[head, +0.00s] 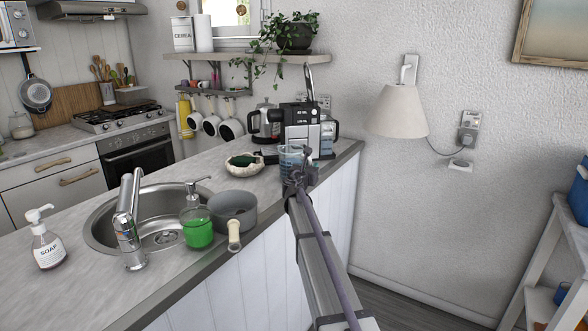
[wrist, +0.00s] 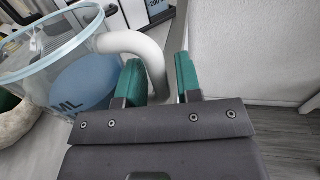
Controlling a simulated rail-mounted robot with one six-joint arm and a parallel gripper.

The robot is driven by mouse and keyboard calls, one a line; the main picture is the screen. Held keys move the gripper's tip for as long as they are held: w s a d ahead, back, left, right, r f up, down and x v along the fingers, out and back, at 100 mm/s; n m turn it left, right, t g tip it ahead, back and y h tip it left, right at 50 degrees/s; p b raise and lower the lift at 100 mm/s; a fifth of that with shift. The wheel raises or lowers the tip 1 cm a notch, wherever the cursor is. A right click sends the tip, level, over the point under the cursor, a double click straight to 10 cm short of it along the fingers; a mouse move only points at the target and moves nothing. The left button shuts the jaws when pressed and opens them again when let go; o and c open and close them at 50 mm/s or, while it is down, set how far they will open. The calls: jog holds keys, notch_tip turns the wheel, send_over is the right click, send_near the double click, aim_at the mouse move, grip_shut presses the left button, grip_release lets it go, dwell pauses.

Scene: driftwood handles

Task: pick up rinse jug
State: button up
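The rinse jug, a clear jug with a bluish tint, stands near the counter's front edge in the head view (head: 290,153). In the wrist view the jug (wrist: 62,62) fills the left side, with "ML" lettering on its wall. Its pale curved handle (wrist: 152,57) reaches right towards my fingers. My gripper (head: 301,172) is at the jug's near side in the head view. In the wrist view my gripper's green-padded fingers (wrist: 162,80) are apart, and the handle's lower part shows in the gap. I cannot tell whether either finger touches it.
A coffee machine (head: 300,127) stands behind the jug. A bowl (head: 244,163) holding something green is to its left. A grey saucepan (head: 234,209), a green soap dispenser (head: 198,229) and the sink (head: 158,218) lie further left. The wall (head: 440,200) is to the right.

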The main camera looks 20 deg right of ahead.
grip_shut()
jog(key=shift+r, duration=0.1)
dwell(0.5)
notch_tip(320, 180, up, 10)
jog(key=p, duration=1)
